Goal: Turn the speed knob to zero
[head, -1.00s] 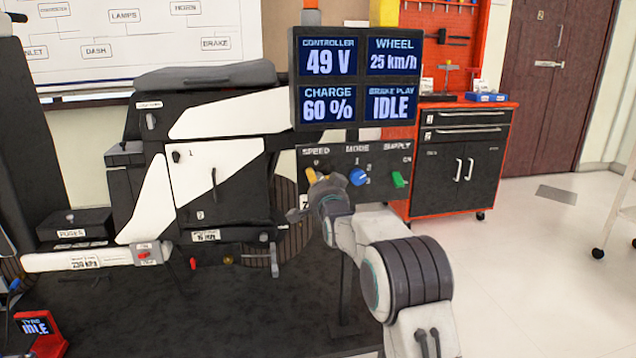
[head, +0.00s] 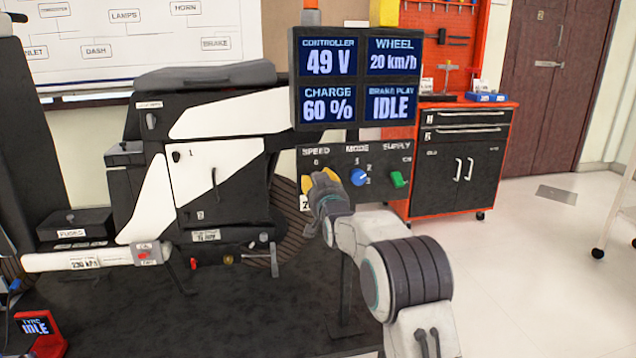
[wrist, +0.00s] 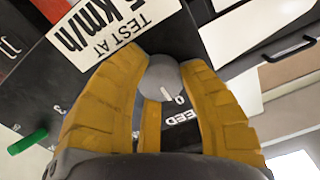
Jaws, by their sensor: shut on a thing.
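The speed knob (wrist: 162,78) is grey with a white pointer line and sits on the dark control panel (head: 345,160) under the "SPEED" label. In the wrist view the yellow fingers of my gripper (wrist: 163,75) are closed around the knob, one on each side. In the head view my gripper (head: 318,183) is at the panel's left end and hides the knob. The display (head: 353,78) above reads WHEEL 20 km/h, CONTROLLER 49 V, CHARGE 60 % and BRAKE PLAY IDLE.
The blue mode knob (head: 358,177) and the green supply switch (head: 398,179) are close by on the right of the panel. A white placard (wrist: 105,35) reading "TEST AT ...5 km/h" is beside the knob. A black and white scooter (head: 215,165) stands left.

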